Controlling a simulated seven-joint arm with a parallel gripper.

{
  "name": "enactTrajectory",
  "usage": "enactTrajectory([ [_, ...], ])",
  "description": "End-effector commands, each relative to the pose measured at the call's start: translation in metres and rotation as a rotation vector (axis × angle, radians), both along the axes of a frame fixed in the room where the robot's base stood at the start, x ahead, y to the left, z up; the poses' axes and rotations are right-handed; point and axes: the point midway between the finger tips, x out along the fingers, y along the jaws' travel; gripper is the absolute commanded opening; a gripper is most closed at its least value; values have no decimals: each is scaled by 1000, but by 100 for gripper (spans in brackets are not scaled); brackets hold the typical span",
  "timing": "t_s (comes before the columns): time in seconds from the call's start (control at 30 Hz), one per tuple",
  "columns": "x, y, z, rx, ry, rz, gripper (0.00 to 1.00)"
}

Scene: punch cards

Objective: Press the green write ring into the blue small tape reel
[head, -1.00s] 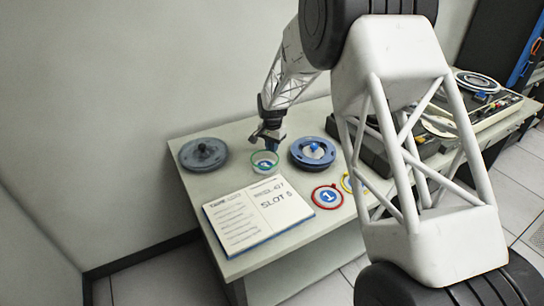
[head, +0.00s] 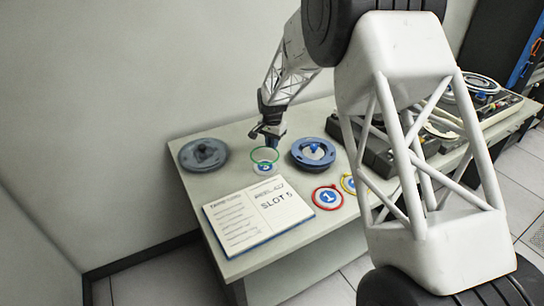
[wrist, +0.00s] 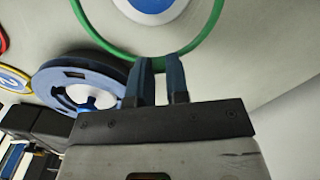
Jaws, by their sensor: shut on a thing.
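In the wrist view, both blue fingers (wrist: 160,65) pinch the ring's edge (wrist: 97,40). The blue small tape reel (head: 298,155) lies on the table just right of the ring in the head view, with a pale hub in its middle. It also shows at the left in the wrist view (wrist: 62,72). The ring and the reel are apart.
A round blue-and-white label (head: 265,169) lies on the table under the ring. A grey reel (head: 204,154) sits to the left. An open notebook (head: 240,225), a red ring (head: 316,190) and a yellow ring (head: 345,186) lie in front. Dark equipment stands right.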

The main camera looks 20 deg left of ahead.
Motion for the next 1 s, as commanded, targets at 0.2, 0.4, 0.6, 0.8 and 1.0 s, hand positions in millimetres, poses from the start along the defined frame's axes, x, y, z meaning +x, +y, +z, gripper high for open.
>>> enactTrajectory([
  [0.2, 5, -9, 4, 0, 0, -24, 0],
  [0.4, 21, -38, 17, 1, -1, -103, 0],
  [0.6, 42, -85, 38, 1, -1, -233, 0],
  [0.8, 62, -137, 60, 1, 0, -371, 0],
  [1.0, 74, -175, 76, 1, 0, -474, 0],
])
